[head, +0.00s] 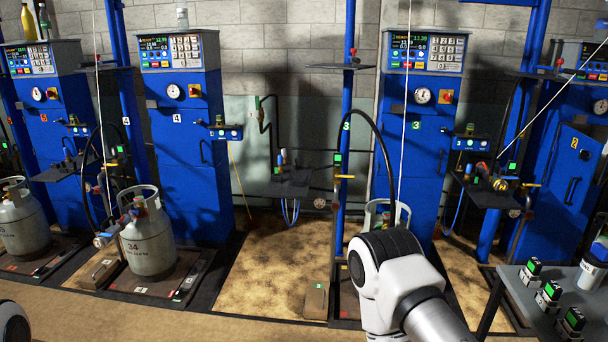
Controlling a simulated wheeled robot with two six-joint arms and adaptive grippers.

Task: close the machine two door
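Machine two (588,110) is the blue cabinet at the right edge, marked with a yellow 2. Its door (590,185) is a blue panel with a dark upright handle (572,190). The door panel looks set at an angle to the cabinet, as if ajar, but I cannot tell how far. The right edge of the picture cuts off part of the machine. My white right arm rises at the bottom centre, well left of and nearer than the door. A bit of my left arm shows at the bottom left corner. Neither gripper shows.
A grey table (520,300) with several small green-screened devices and a white container (592,270) stands before machine two. A valve bench (490,190) is left of the door. Blue machines three (410,160) and four (185,150) stand further left. A grey gas cylinder (148,240) stands on a scale.

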